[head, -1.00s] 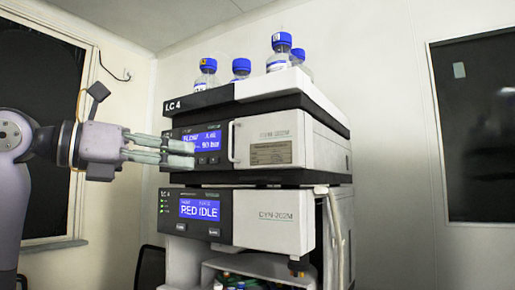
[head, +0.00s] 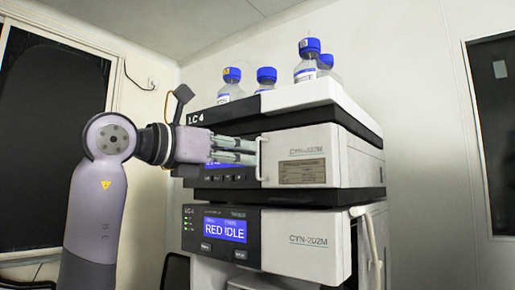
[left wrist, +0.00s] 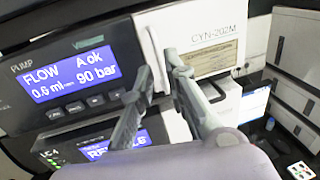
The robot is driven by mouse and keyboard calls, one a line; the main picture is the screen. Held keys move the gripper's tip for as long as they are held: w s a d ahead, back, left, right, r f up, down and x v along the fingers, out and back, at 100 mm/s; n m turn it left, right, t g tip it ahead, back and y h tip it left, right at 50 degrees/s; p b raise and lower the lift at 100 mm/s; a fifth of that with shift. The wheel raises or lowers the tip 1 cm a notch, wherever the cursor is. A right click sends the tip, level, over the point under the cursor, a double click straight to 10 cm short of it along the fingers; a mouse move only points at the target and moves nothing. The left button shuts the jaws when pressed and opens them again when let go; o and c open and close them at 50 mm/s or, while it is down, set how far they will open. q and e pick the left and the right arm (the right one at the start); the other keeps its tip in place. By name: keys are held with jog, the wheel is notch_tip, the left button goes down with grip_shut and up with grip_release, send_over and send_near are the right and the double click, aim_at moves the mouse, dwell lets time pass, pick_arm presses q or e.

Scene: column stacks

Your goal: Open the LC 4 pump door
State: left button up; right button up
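The LC 4 pump door (head: 340,150) is the white front panel of the upper module and looks closed. Its upright white handle (head: 258,160) is on the door's left edge. The handle also shows in the left wrist view (left wrist: 153,50). My left gripper (head: 255,152) reaches in from the left, its fingertips at the handle. In the left wrist view its fingers (left wrist: 157,68) are apart, one on each side of the handle's lower part. I cannot tell whether they touch it. The fingers cover much of the pump display in the head view. My right gripper is not in view.
Blue-capped bottles (head: 308,62) stand on top of the stack. A lower module (head: 300,240) with a "RED IDLE" screen sits under the pump, pale tubing (head: 370,245) at its right. A dark window (head: 50,140) is at the left. Room in front of the door looks clear.

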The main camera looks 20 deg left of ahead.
aim_at(257, 173)
pick_arm(q)
jog(key=p+x, duration=0.1)
jog(key=x, duration=0.3)
jog(key=shift+w+d, duration=0.1)
jog(key=shift+w, duration=0.05)
jog(key=shift+c, duration=0.3)
grip_shut()
dwell(0.5)
